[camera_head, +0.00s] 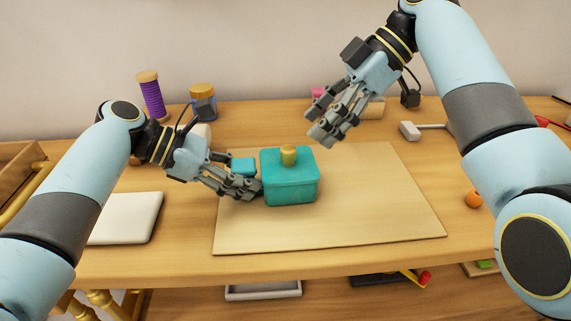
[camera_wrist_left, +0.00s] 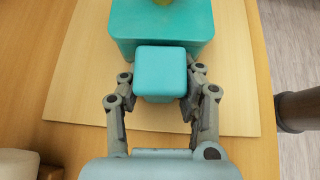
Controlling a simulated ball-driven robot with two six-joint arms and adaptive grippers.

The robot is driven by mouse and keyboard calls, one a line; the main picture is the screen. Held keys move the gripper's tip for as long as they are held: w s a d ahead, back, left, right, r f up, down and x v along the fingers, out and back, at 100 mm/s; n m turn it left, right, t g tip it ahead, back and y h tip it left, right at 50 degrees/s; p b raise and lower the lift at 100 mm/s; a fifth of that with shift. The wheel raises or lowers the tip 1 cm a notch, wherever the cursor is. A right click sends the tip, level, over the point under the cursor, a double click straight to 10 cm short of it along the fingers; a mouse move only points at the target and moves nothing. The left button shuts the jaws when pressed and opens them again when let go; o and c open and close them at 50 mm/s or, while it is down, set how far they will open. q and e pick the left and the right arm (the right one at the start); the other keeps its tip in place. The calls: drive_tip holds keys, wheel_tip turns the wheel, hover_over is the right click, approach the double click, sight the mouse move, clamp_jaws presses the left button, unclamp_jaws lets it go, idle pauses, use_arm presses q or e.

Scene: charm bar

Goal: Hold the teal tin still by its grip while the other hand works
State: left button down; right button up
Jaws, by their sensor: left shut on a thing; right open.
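The teal tin (camera_head: 290,184) stands upright on a pale board (camera_head: 370,220), its lid on, with a yellow knob (camera_head: 288,155) on top. A teal block-like grip (camera_head: 243,166) sticks out from its left side. My left gripper (camera_head: 252,187) is shut on this grip. In the left wrist view the grip (camera_wrist_left: 161,72) sits between the two fingers of the left gripper (camera_wrist_left: 160,95), with the tin (camera_wrist_left: 200,22) just beyond it. My right gripper (camera_head: 322,132) is open and empty, above and to the right of the tin, apart from it.
A purple spool (camera_head: 151,97) and an amber jar (camera_head: 203,94) stand at the back left. A white slab (camera_head: 126,218) lies at the left. A grey-headed tool (camera_head: 411,131) and an orange ball (camera_head: 473,199) lie at the right. The board right of the tin is clear.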

sight(295, 148)
drive_tip(key=x, duration=0.7)
drive_tip(key=shift+a+f, duration=0.15)
drive_tip(key=shift+f, duration=0.05)
use_arm(q)
drive_tip(key=shift+s+d, duration=0.1)
use_arm(e)
drive_tip(key=shift+s+a+f, duration=0.15)
drive_tip(key=shift+a+f, duration=0.15)
drive_tip(key=shift+f, duration=0.3)
drive_tip(key=shift+o, duration=1.1)
drive_tip(key=shift+f, duration=0.1)
drive_tip(key=c, duration=0.8)
use_arm(q)
drive_tip(key=shift+r, duration=0.1)
use_arm(e)
drive_tip(key=shift+s, duration=0.1)
drive_tip(key=shift+c, duration=0.3)
use_arm(q)
drive_tip(key=shift+r, duration=0.1)
use_arm(e)
drive_tip(key=shift+r, duration=0.35)
drive_tip(key=shift+c, duration=1)
